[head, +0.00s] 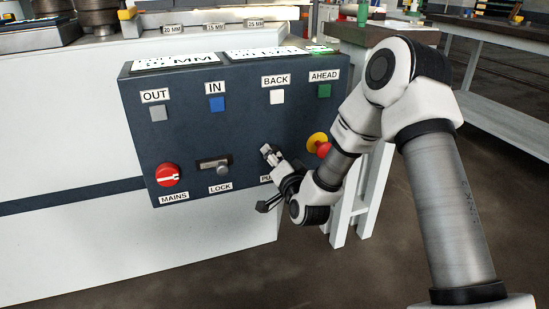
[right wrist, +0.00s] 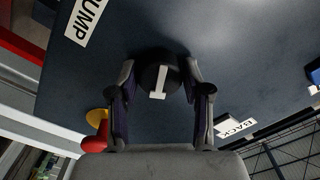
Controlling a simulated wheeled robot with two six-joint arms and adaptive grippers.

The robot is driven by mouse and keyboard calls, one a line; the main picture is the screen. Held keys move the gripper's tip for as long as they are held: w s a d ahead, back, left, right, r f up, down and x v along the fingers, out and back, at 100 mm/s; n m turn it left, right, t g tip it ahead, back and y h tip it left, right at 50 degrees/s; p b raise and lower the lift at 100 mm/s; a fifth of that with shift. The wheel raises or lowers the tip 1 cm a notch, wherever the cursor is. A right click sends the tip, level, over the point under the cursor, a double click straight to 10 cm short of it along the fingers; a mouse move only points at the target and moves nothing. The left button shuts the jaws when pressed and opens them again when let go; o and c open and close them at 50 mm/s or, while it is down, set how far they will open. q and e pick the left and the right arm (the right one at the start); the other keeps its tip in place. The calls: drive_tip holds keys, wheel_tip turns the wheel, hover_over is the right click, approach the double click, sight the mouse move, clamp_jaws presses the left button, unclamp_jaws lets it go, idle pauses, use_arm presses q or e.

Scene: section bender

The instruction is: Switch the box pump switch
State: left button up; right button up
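The pump switch (right wrist: 158,76) is a round black knob with a white mark, seen in the right wrist view near its PUMP label (right wrist: 86,20). In the head view my right gripper hides the switch and part of its label. My right gripper (head: 267,179) is in front of the lower right of the dark control box (head: 235,133), its fingers spread. In the right wrist view its fingers (right wrist: 159,80) flank the knob, one on each side; I cannot tell whether they touch it. My left gripper is not in view.
A red mains switch (head: 167,175) and a lock (head: 214,164) sit left of my right gripper. A red emergency button on a yellow base (head: 319,144) is close on its right. Coloured push buttons line the row above. A workbench (head: 500,120) stands at right.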

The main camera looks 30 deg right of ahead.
drive_tip(key=shift+o, duration=0.7)
drive_tip(key=v, duration=0.7)
drive_tip(key=shift+s, duration=0.25)
drive_tip(key=shift+a, duration=0.1)
